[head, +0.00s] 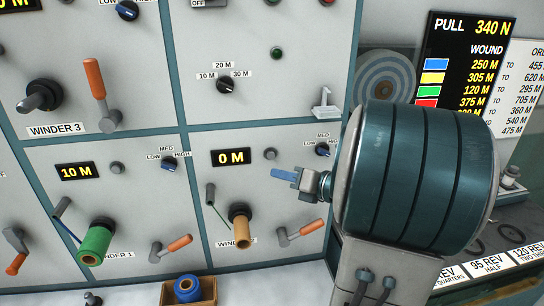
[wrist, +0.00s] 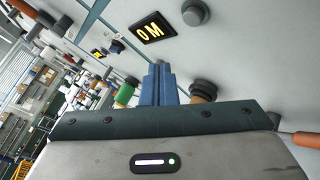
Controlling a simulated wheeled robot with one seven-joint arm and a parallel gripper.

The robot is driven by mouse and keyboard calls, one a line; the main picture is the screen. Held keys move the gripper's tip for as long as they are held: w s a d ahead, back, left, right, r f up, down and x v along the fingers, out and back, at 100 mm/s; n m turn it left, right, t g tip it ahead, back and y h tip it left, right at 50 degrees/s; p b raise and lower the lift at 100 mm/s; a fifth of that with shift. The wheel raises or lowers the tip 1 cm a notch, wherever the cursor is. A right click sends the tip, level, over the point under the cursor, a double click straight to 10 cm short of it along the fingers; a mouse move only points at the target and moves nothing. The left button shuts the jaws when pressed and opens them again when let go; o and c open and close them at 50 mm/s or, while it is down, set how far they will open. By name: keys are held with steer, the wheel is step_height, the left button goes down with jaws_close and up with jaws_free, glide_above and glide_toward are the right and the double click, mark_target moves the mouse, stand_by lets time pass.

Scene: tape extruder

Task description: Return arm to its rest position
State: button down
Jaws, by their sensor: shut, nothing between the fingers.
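My gripper (head: 277,173) is in front of the winder panel, its blue fingers pointing left, just below the yellow "0 M" display (head: 231,157). In the wrist view the blue fingers (wrist: 158,70) are together with nothing visible between them. The "0 M" display (wrist: 150,28) shows there just beyond the fingertips. Whether the fingertips touch the panel cannot be told. My arm covers the right part of the head view and hides some of the panel edge behind it.
Below the gripper are a tan spool (head: 243,231) on a spindle and an orange-handled lever (head: 302,230). A green spool (head: 96,241) is on the left winder. A wooden box (head: 190,296) with a blue roll stands below. A data screen (head: 466,60) is at upper right.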

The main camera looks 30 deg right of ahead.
stand_by(0.6)
steer(key=s+a+f+n+g, duration=0.2)
steer(key=s+a+n+g, duration=0.2)
steer(key=a+n, duration=0.35)
steer(key=s+a+f+n+g, duration=0.25)
steer(key=a+n+g, duration=0.25)
steer(key=a+n, duration=0.25)
steer(key=s+f+n+g+h, duration=0.2)
steer(key=s+n+h, duration=0.6)
steer(key=n, duration=1.4)
steer(key=shift+s+d+n, duration=0.3)
steer(key=shift+s+d, duration=0.05)
steer(key=shift+s, duration=0.85)
